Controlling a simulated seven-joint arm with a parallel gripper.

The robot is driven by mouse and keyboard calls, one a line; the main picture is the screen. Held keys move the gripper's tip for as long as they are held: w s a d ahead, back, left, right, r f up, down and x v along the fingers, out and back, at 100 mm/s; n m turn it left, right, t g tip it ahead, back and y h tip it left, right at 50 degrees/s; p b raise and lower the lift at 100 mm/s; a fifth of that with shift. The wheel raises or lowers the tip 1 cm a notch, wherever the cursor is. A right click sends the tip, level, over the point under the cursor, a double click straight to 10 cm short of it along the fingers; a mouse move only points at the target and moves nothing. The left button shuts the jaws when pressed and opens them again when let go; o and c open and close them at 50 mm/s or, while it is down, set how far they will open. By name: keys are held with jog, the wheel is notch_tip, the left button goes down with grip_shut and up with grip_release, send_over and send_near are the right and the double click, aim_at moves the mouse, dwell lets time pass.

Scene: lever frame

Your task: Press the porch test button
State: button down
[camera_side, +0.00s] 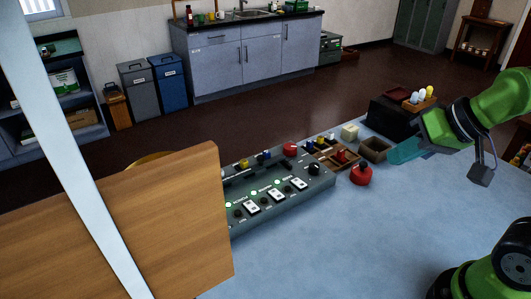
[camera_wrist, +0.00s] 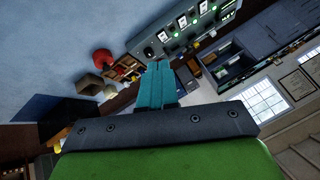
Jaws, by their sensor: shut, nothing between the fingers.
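The grey-green control panel (camera_side: 318,173) lies on the blue table. It carries white switch plates (camera_side: 275,195), lit green lamps (camera_side: 253,193) and small dark round controls. Its labels are too small to read, so I cannot tell which control is the porch test button. The panel's left end is hidden behind a wooden board. The panel also shows at the top of the wrist view (camera_wrist: 161,36). My gripper (camera_side: 395,156) has teal fingers, shut and empty, above the table to the right of the panel and apart from it. The fingers also show in the wrist view (camera_wrist: 158,66).
A red knob-like object (camera_side: 361,175) stands on the table between panel and gripper. A wooden tray of small parts (camera_side: 345,163), an open box (camera_side: 375,149) and a dark block (camera_side: 388,117) stand behind. The wooden board (camera_side: 190,215) rises at left. The front table is clear.

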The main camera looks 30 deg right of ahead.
jog(key=n+t, duration=0.2)
jog(key=n, duration=1.3)
send_over(238, 213)
notch_tip(238, 213, down, 9)
jog(key=shift+s+f, duration=0.15)
jog(key=shift+s, duration=0.2)
jog(key=shift+f, duration=4.45)
